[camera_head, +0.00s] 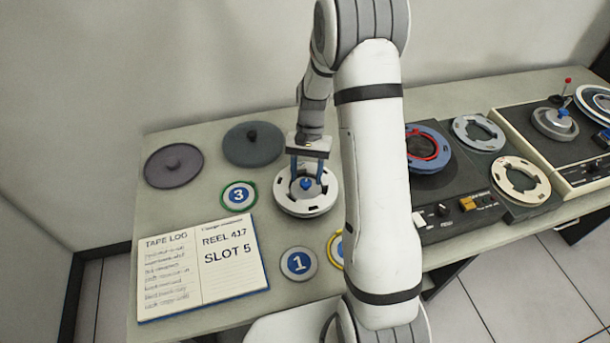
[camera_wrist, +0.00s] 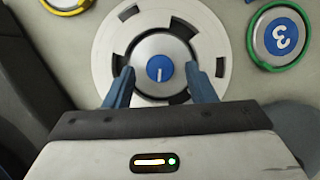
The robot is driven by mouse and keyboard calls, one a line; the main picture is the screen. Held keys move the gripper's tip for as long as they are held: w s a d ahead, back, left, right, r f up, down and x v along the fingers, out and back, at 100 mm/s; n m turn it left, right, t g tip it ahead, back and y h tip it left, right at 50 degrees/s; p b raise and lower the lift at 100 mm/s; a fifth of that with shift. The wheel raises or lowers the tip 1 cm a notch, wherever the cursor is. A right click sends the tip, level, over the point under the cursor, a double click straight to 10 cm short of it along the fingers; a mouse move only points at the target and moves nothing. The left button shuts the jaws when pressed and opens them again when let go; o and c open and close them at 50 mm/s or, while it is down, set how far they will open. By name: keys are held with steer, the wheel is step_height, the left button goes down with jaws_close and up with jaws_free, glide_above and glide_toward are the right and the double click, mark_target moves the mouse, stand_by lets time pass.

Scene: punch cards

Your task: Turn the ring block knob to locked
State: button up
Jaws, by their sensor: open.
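The ring block (camera_head: 309,204) is a pale, slotted round reel on the table, below my gripper. In the wrist view the same ring block (camera_wrist: 98,52) shows a silver hub with a blue centre knob (camera_wrist: 160,69) bearing a white line. The line runs nearly straight up and down in that view. My gripper (camera_head: 307,174) is open, with its blue fingers pointing down at the block. In the wrist view the fingers of my gripper (camera_wrist: 161,88) stand on either side of the hub. I cannot tell whether they touch it. No locked marking is readable.
An open tape log (camera_head: 201,262) reads REEL 417, SLOT 5. Discs marked 3 (camera_head: 239,195) and 1 (camera_head: 299,264) lie near the block. Two dark round lids (camera_head: 174,165) (camera_head: 253,144) lie behind left. A tape deck (camera_head: 455,205) stands right, beyond my arm.

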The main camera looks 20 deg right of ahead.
steer(key=v, duration=0.7)
steer(key=shift+b, duration=0.35)
steer(key=s+a+r+n+t+h, duration=0.1)
steer(key=s+r+n+t, duration=0.1)
steer(key=s+r, duration=0.5)
steer(key=s+a+r+n+t+h, duration=0.1)
steer(key=s+r+n+t, duration=0.2)
steer(key=s, duration=1.1)
step_height(320, 180, up, 4)
steer(key=shift+s+f+t, duration=0.1)
steer(key=shift+s+t, duration=0.25)
steer(key=shift+t, duration=0.75)
